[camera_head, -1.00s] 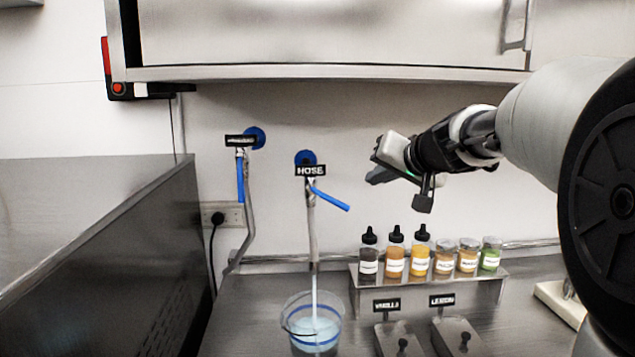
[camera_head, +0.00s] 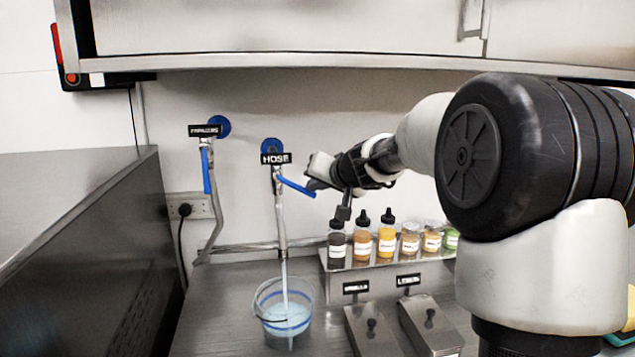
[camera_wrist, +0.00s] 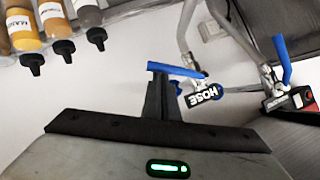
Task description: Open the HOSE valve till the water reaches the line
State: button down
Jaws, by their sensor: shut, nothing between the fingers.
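The HOSE valve's blue lever (camera_head: 296,186) points right and slightly down from the pipe under the HOSE label (camera_head: 275,158). My gripper (camera_head: 313,184) is shut and empty, with its fingertips at the lever's free end. In the wrist view my gripper (camera_wrist: 158,75) overlaps the end of the blue lever (camera_wrist: 177,69); I cannot tell whether they touch. A clear bucket (camera_head: 262,296) stands below the hose. A stream runs from the hose into pale blue water (camera_head: 287,318). A blue line rings the bucket close to the water surface; their exact levels are hard to tell.
A second valve with a blue lever (camera_head: 207,171) hangs down at the left. A rack (camera_head: 335,283) of several bottles and jars stands right of the bucket, with two lidded metal containers (camera_head: 372,330) in front. A steel cabinet (camera_head: 90,250) is at the left.

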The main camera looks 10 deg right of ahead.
jog(key=f+b, duration=0.2)
jog(key=b, duration=0.2)
jog(key=shift+m+y, duration=0.3)
jog(key=shift+m, duration=0.1)
jog(key=m+y+b, duration=0.1)
jog(key=b, duration=0.3)
jog(key=f+b, duration=0.1)
jog(key=b, duration=0.3)
jog(key=shift+a+f+m+t+y, duration=0.1)
jog(key=shift+a+m+t+y, duration=0.3)
